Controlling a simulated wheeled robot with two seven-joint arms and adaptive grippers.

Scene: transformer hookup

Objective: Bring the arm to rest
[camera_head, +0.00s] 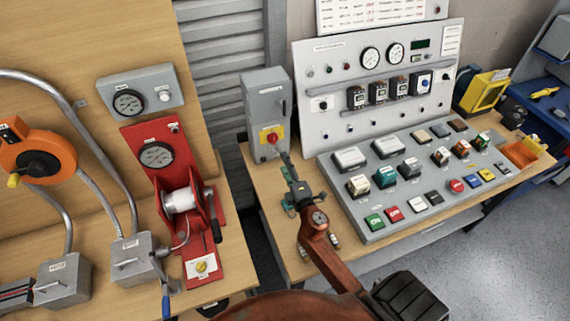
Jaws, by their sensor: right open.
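My right arm, orange-red, comes in from the bottom and reaches up over the wooden bench. Its gripper (287,166) is small in the picture, with its jaws open. The fingertips are just below the grey switch box (258,95) with a red and yellow rotary switch (269,136). I cannot tell whether the fingers touch the box. Nothing shows held in the jaws. My left gripper is not in view.
Right of the gripper stands a sloped grey console (362,228) with several colored blocks and buttons, below an upright meter panel (330,75). On the left are a red winch stand (150,135), an orange reel (60,146) and conduit boxes. A dark gap separates the two benches.

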